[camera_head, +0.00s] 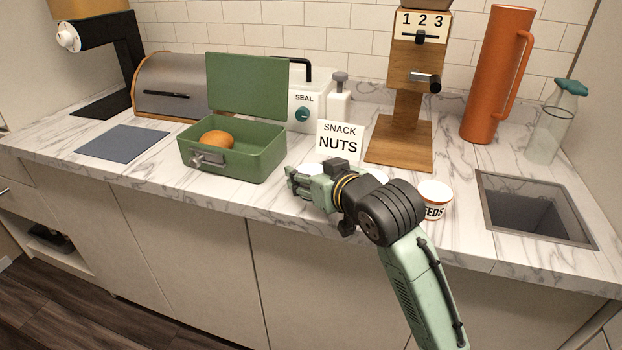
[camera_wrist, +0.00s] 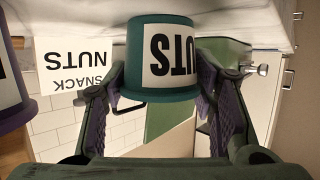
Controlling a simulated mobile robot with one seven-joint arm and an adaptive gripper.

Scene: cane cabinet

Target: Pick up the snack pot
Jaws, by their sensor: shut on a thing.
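The snack pot (camera_wrist: 163,58) is teal with a white label reading NUTS, upside down in the wrist view. My gripper (camera_wrist: 165,90) has one finger on each side of it and is shut on it. In the head view my gripper (camera_head: 303,184) is low over the front of the counter, right of the green box, and mostly hides the pot. I cannot tell whether the pot still touches the counter. A white card (camera_head: 339,142) reading SNACK NUTS stands just behind.
An open green box (camera_head: 262,158) with a round orange-brown item (camera_head: 216,140) is left of my gripper. A SEEDS pot (camera_head: 435,198) stands to the right, before a sunken basin (camera_head: 530,212). A wooden dispenser (camera_head: 399,140) and orange jug (camera_head: 492,80) stand behind.

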